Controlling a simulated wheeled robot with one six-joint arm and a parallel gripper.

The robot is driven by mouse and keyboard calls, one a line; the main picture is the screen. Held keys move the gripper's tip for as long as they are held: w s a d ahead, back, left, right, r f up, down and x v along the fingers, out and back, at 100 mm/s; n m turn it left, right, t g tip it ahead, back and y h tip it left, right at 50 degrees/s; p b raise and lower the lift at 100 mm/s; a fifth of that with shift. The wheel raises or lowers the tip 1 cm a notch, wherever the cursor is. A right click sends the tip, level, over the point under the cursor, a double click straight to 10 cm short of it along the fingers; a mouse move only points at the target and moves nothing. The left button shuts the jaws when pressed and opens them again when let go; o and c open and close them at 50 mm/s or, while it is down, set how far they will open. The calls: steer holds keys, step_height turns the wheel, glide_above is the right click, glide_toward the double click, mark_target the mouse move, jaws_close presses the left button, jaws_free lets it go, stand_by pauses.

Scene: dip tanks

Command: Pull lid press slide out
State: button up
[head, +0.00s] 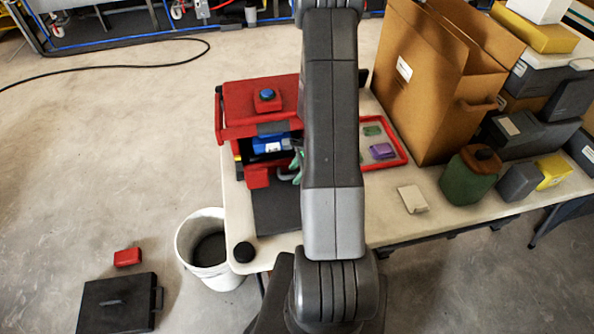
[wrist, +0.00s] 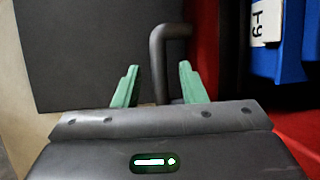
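The red lid press (head: 245,120) stands on the table with a blue button on top and an open front. A dark flat plate (head: 275,212), seemingly the slide, lies in front of it; a dark plate also fills the upper left of the wrist view (wrist: 85,50). A grey bent handle (head: 285,178) shows at the press opening; in the wrist view the handle (wrist: 158,55) stands between my green fingertips. My gripper (wrist: 158,68) is open, with a visible gap on both sides of the handle. My arm hides part of the press in the head view.
A blue labelled block (head: 272,146) sits inside the press. A red tray (head: 402,152) and a cardboard box (head: 425,75) are to the right. A white bucket (head: 187,245) stands on the floor by the table's left corner. A black knob (head: 243,252) is near the front edge.

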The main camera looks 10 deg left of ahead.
steer(key=shift+c, duration=0.5)
jaws_close()
steer(key=s+d+b, duration=0.2)
steer(key=s, duration=0.3)
steer(key=s+d+b, duration=0.3)
steer(key=s, duration=0.2)
steer(key=s+d+b, duration=0.2)
steer(key=s+b, duration=0.1)
steer(key=s, duration=0.3)
steer(key=shift+d, duration=0.4)
steer(key=shift+s+d+b, duration=0.3)
steer(key=shift+s, duration=0.45)
steer(key=shift+o, duration=0.5)
jaws_free()
